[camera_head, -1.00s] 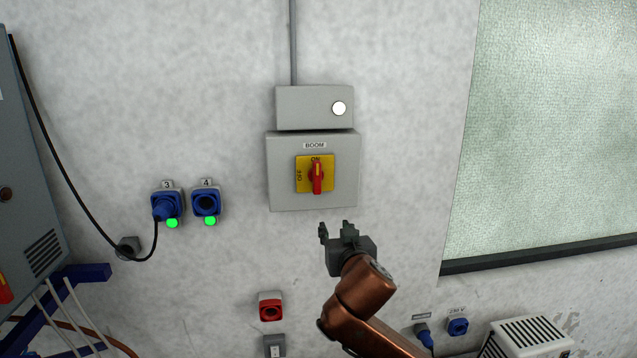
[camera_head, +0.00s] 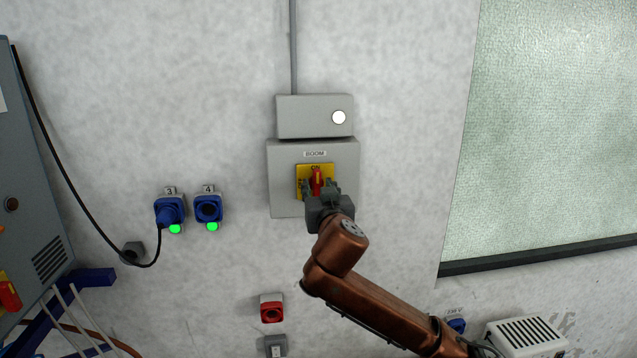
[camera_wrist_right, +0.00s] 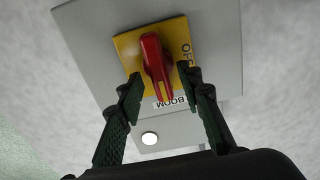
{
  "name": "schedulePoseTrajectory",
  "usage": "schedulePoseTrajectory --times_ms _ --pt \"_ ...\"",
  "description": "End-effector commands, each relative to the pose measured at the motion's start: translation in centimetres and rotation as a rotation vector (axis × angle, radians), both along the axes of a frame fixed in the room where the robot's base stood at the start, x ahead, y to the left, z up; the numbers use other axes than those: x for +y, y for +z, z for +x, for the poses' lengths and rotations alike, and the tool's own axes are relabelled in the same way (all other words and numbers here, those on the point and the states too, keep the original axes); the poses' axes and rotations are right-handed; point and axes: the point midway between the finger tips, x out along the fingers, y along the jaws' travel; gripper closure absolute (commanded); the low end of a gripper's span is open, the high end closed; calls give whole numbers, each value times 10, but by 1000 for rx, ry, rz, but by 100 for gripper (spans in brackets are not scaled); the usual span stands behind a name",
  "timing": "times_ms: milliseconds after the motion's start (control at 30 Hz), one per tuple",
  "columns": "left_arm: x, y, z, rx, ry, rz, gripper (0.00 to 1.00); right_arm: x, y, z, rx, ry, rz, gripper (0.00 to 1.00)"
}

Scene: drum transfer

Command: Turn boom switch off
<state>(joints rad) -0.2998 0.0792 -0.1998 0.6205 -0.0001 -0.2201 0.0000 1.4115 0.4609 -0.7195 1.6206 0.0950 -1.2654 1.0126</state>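The boom switch is a red rotary handle (camera_head: 316,180) on a yellow plate (camera_head: 301,172), on a grey box (camera_head: 283,200) labelled BOOM on the wall. The handle stands upright, towards the ON mark. My right gripper (camera_head: 319,189) is at the switch, its fingers over the lower part of the plate. In the right wrist view the red handle (camera_wrist_right: 156,66) lies ahead of and between the open fingers (camera_wrist_right: 160,90), with gaps on both sides. I cannot tell whether a finger touches the plate. My left gripper is not in view.
A smaller grey box (camera_head: 305,116) with a lit white lamp (camera_head: 338,117) sits above. Blue sockets (camera_head: 208,208) with green lights are at left. A red wall unit (camera_head: 271,309) is below. A framed pale panel (camera_head: 560,130) is at right.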

Motion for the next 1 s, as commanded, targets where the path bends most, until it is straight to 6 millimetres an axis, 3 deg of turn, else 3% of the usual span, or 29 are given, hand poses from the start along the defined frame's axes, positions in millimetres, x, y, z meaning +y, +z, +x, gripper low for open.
schedulePoseTrajectory --times_ms 267,733,1000 --pt "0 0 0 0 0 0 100 0 -1 2 0 0 0 67" --pt "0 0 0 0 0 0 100 0 -1 2 1 0 0 99" --pt "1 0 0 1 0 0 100 0 -1 2 0 0 -4 100"
